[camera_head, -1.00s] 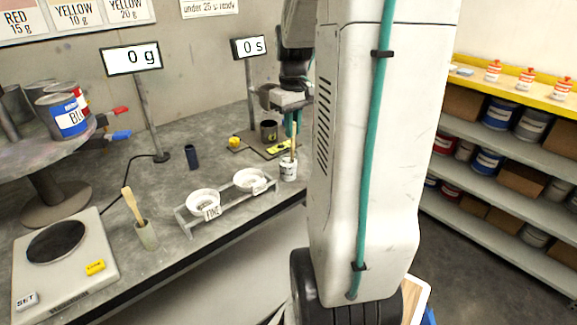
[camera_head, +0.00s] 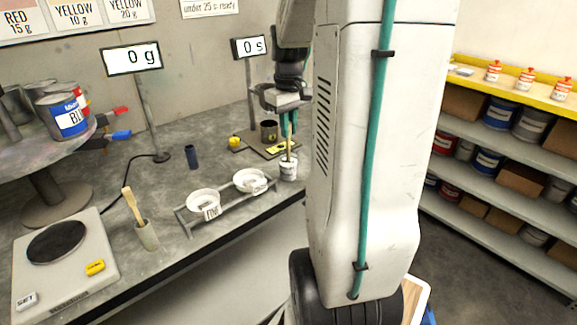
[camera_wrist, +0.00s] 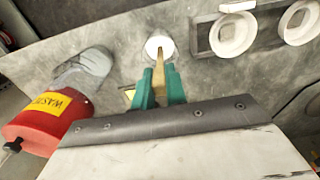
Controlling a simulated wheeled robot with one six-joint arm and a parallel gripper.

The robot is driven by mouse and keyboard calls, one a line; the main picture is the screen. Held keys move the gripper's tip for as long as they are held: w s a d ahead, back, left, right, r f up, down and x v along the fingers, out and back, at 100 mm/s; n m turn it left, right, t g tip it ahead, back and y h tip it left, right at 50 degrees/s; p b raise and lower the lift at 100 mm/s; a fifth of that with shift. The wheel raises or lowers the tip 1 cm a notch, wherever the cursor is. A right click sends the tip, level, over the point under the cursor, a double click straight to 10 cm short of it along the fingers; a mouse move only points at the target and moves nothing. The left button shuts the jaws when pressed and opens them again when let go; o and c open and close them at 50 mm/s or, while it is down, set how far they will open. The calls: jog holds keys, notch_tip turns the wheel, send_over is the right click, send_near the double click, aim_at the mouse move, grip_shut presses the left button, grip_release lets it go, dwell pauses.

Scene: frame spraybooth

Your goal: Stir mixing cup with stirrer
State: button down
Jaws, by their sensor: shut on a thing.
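The mixing cup (camera_head: 288,168) is a small white cup on the grey bench near its front edge, right of the funnel cups. It also shows in the wrist view (camera_wrist: 152,43), at the top middle. The stirrer (camera_head: 289,144) is a thin wooden stick standing close to upright with its lower end in the cup; in the wrist view the stirrer (camera_wrist: 159,65) runs from the fingers to the cup. My gripper (camera_head: 290,118) is above the cup, its green fingers shut on the stirrer; the fingers (camera_wrist: 159,84) also show in the wrist view. The stirrer's lower tip is hidden inside the cup.
A rack with two white funnel cups (camera_head: 204,202) stands left of the mixing cup. A dark can (camera_head: 269,131) and yellow item (camera_head: 234,142) are behind. A scale (camera_head: 60,262) is far left.

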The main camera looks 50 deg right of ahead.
jog(key=shift+r, duration=5.05)
jog(key=shift+r, duration=1.95)
